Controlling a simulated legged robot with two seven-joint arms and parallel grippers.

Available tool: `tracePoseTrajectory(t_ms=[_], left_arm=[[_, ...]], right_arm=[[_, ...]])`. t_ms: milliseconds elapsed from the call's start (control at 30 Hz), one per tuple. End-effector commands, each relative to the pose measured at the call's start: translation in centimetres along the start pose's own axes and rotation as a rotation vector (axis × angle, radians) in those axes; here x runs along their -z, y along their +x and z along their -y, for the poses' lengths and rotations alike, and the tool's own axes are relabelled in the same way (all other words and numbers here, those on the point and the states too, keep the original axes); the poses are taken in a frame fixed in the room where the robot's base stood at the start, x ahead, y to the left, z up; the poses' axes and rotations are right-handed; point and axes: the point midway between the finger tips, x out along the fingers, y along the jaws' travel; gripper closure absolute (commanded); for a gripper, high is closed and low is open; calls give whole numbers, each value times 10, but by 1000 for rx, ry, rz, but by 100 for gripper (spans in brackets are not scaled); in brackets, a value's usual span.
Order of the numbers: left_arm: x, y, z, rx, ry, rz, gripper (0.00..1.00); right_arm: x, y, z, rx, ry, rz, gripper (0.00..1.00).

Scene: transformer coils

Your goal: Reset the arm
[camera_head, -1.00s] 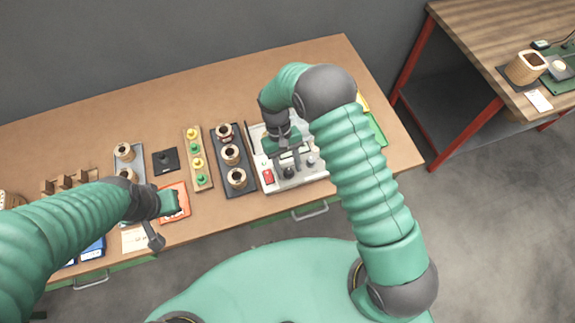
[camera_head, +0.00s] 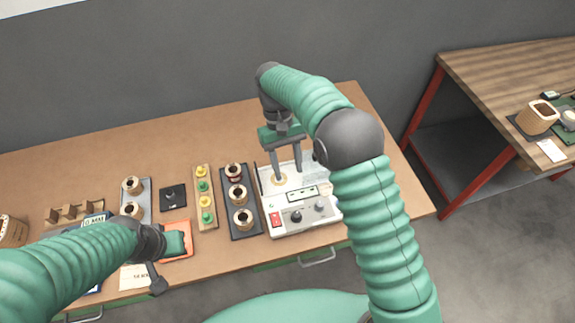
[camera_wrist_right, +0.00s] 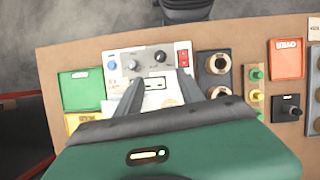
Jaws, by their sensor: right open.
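My right gripper (camera_head: 287,175) is open and empty above the white tester box (camera_head: 272,224), its fingers pointing down with a gap between them. In the right wrist view both fingers (camera_wrist_right: 149,88) spread over the white box (camera_wrist_right: 118,57), with its knobs and red switch beyond the tips. Nothing is between the fingers. My left gripper (camera_head: 168,262) hangs low at the left near the orange card (camera_head: 176,228); one dark finger shows, and its opening cannot be made out.
Left of the tester stand a dark tray (camera_head: 226,206) of copper coils, a wooden strip (camera_head: 210,225) with yellow and green pegs, a black block (camera_head: 173,196) and a grey tray (camera_head: 148,190) with coils. A second table (camera_head: 500,70) stands at right.

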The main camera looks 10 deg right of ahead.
Motion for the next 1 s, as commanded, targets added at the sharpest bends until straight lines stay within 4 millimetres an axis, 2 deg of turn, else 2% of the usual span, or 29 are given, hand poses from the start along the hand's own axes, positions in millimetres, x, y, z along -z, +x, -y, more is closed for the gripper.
tracePoseTrajectory(t_ms=[500,633,767,1000], left_arm=[[0,0,0,0,0,0,100],[0,0,0,0,0,0,100],[0,0,0,0,0,0,100],[0,0,0,0,0,0,100]], right_arm=[[-1,-4,0,0,1,-2,55],[-9,-3,-8,5,14,-56,55],[-35,6,-25,15,47,-198,55],[-113,49,-50,19,120,-492,55]])
